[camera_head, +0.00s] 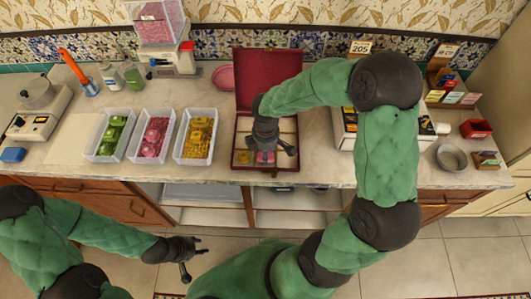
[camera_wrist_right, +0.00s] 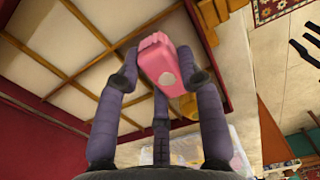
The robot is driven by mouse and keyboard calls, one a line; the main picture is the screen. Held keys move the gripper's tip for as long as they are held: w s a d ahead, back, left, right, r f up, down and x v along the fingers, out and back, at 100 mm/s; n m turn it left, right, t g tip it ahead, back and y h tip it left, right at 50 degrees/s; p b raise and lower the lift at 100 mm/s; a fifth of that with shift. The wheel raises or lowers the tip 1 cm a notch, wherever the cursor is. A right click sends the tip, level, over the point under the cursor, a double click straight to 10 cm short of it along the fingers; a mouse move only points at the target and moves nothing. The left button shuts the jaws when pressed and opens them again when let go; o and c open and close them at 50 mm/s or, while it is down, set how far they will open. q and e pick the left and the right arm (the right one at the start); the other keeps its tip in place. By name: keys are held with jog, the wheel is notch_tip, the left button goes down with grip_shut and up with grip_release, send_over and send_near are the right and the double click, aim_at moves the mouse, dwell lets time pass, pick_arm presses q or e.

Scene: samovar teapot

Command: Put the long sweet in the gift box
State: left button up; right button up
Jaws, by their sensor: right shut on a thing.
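The gift box (camera_head: 236,136) stands open on the counter, its dark red lid (camera_head: 268,78) raised at the back. Its cream compartments (camera_wrist_right: 85,45) fill much of the right wrist view. A yellow sweet (camera_head: 243,157) lies in the front left compartment. My right gripper (camera_head: 265,156) is over the front middle of the box, shut on a pink long sweet (camera_wrist_right: 167,65). The sweet shows between the fingers (camera_wrist_right: 160,75) in the wrist view; whether it touches the box floor I cannot tell. My left gripper (camera_head: 196,258) is open and empty, low in front of the counter.
Clear bins of green (camera_head: 112,135), pink (camera_head: 152,136) and yellow sweets (camera_head: 197,137) stand left of the box. A scale (camera_head: 170,62) and pink bowl (camera_head: 223,77) are behind. A white box (camera_head: 345,130) stands close right, partly behind my right arm.

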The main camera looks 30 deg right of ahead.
jog(key=shift+f, duration=0.15)
jog(key=o, duration=0.8)
notch_tip(320, 180, up, 12)
jog(key=p, duration=0.3)
jog(key=shift+r+p, duration=0.2)
jog(key=shift+p, duration=0.2)
